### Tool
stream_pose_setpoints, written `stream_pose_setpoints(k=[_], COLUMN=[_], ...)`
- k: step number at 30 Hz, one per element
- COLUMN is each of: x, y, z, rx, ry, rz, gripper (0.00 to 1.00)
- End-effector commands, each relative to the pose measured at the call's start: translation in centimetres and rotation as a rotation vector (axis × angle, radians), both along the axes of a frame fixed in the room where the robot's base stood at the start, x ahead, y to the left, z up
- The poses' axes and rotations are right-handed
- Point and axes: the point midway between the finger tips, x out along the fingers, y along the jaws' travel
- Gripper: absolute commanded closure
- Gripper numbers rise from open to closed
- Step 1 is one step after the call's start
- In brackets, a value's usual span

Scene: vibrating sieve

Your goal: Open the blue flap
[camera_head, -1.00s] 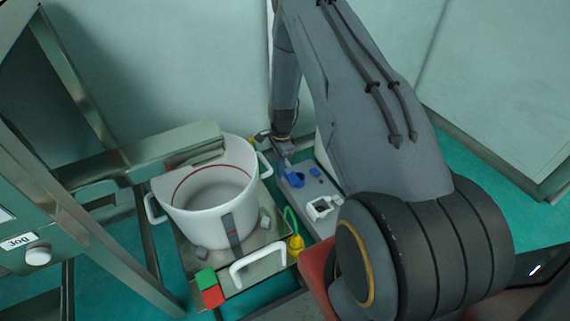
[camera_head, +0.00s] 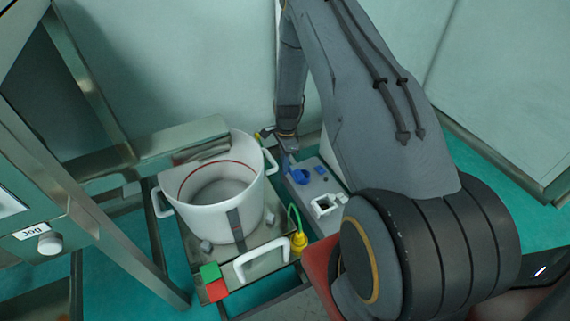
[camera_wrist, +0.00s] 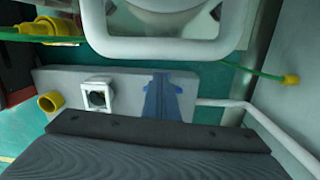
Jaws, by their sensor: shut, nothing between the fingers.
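The blue fitting (camera_head: 300,177) with a round opening sits on the grey box (camera_head: 309,192) beside the pot. A smaller blue piece (camera_head: 320,170) lies to its right; I cannot tell whether it is the flap. My gripper (camera_head: 286,163) points down at the left of the blue fitting, very close to it; contact cannot be told. The flap's position is hidden.
A white socket (camera_head: 326,205) is on the same box, nearer the front. A yellow connector (camera_head: 299,242) with a green cable stands in front. The white pot (camera_head: 222,190) with handles is close on the left. A wall rises behind. Green and red buttons (camera_head: 213,281) are at the front left.

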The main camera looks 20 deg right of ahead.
Motion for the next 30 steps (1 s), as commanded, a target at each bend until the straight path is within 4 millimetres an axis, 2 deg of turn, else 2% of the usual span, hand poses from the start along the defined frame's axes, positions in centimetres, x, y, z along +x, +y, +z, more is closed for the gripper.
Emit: stream_pose_setpoints(k=[8,16,21,30], x=[0.3,0.4,0.4,0.4], y=[-0.2,-0.4,-0.4,-0.4], z=[1.4,5.8,7.7,8.2], rx=[-0.001,-0.001,-0.001,0.0], ry=[-0.006,-0.005,-0.003,-0.002], rz=[-0.001,0.001,0.001,0.002], gripper=[1.0,1.0,1.0,1.0])
